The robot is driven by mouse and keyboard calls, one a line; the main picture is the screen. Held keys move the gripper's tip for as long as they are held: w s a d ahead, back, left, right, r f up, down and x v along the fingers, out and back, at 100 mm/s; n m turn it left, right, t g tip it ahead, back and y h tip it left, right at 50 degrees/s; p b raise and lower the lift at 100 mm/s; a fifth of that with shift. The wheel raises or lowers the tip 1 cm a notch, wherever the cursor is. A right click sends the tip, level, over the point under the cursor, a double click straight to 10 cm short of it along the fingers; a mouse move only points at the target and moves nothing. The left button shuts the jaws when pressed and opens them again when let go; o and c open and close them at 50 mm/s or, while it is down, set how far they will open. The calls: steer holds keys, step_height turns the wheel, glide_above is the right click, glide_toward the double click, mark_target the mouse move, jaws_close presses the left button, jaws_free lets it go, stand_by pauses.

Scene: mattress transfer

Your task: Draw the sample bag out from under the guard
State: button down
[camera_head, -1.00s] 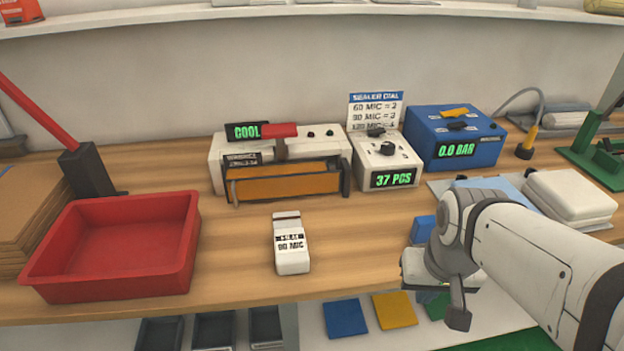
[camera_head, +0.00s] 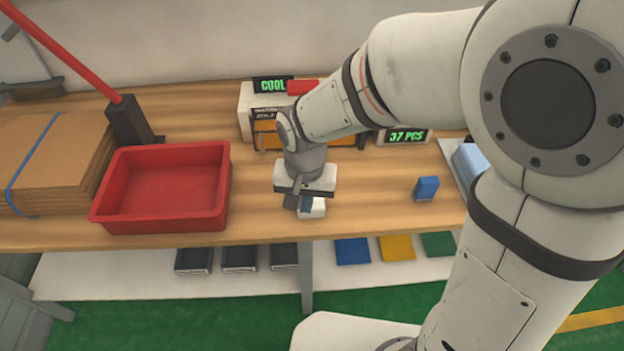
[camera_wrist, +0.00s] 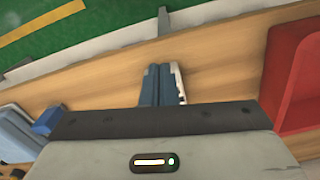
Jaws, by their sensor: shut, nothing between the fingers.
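A small white packet (camera_head: 315,209), which appears to be the sample bag, lies on the wooden bench in front of the sealer. In the head view my gripper hides most of it. My gripper (camera_head: 303,204) points down right at the packet, shut with nothing held. In the wrist view my gripper (camera_wrist: 157,70) shows its two blue-grey fingers together, and the white packet (camera_wrist: 179,82) shows beside them. I cannot tell whether they touch. The sealer (camera_head: 246,108) has an orange guard bar (camera_head: 265,141), partly hidden by my arm. Its display reads COOL.
A red tray (camera_head: 160,222) stands left of my gripper, with strapped cardboard (camera_head: 50,165) beyond it. A blue block (camera_head: 426,188) stands to the right. The counter box (camera_head: 404,136) reads 37 PCS. Bare bench lies between the packet and the blue block.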

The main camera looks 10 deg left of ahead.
mark_target(318, 210)
steer(key=w+f, duration=0.1)
steer(key=f, duration=0.2)
steer(key=w+f, duration=0.1)
steer(key=f, duration=0.2)
steer(key=f+p, duration=0.1)
steer(key=f, duration=0.3)
steer(key=shift+w+a, duration=0.3)
steer(key=shift+w, duration=0.6)
steer(key=shift+w+f, duration=0.1)
steer(key=shift+w, duration=0.85)
steer(key=shift+s+a, duration=0.1)
steer(key=shift+s, duration=0.15)
